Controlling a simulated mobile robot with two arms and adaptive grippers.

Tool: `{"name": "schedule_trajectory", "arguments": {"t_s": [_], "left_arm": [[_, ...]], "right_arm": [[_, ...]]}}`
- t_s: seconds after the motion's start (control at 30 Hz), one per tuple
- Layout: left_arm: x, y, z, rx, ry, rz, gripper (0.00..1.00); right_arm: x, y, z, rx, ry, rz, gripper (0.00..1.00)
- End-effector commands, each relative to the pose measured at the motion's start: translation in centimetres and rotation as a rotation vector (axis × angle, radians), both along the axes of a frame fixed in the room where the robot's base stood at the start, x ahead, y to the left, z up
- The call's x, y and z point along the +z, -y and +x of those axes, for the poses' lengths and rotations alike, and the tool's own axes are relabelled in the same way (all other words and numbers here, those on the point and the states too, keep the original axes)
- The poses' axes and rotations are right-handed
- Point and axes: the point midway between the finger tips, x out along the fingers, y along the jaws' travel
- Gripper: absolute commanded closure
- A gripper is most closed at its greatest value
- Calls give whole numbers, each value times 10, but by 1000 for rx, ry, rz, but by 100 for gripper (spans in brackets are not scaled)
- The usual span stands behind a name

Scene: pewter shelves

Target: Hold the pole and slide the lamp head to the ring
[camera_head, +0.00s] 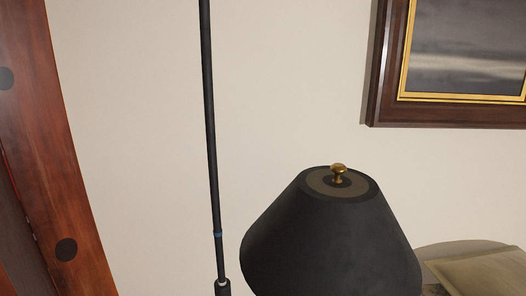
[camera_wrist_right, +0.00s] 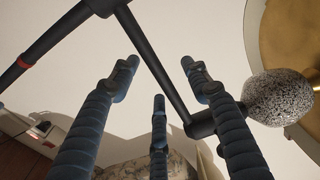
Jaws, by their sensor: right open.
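In the head view the slim black pole (camera_head: 209,120) stands nearly upright left of centre. A thin blue ring (camera_head: 217,235) is around its lower part. A dark cone-shaped lamp shade (camera_head: 330,240) with a brass knob (camera_head: 339,169) is to its right. In the right wrist view my right gripper (camera_wrist_right: 157,72) is open, its fingers spread. A thin dark bar (camera_wrist_right: 155,62) crosses between them in the picture; I cannot tell if they touch it. A dark rod at upper left carries a red ring (camera_wrist_right: 25,62). My left gripper is in neither view.
A speckled grey ball (camera_wrist_right: 278,97) sits at the bar's lower end, near my right finger. A golden round surface (camera_wrist_right: 285,35) is at the right. A framed picture (camera_head: 385,110) hangs on the wall. A wooden post (camera_head: 50,150) stands at the left.

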Motion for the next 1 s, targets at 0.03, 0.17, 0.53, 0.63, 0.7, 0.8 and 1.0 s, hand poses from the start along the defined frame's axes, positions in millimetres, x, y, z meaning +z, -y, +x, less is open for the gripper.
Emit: {"name": "schedule_trajectory", "arguments": {"t_s": [0.03, 0.17, 0.53, 0.63, 0.7, 0.8, 1.0], "left_arm": [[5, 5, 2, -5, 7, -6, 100], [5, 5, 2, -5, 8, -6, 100], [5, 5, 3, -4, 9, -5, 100], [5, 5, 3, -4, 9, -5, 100], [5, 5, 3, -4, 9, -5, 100], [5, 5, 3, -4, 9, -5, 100], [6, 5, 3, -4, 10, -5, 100]], "right_arm": [[0, 0, -4, 1, -1, 0, 53], [0, -1, -15, 1, -1, 2, 53], [0, -2, -45, 1, -1, -1, 53], [0, -2, -53, 1, -1, 1, 53], [0, -2, -58, 0, -1, 1, 53], [0, -2, -66, 0, -1, 0, 53], [0, -3, -82, 0, -1, 1, 53]]}}
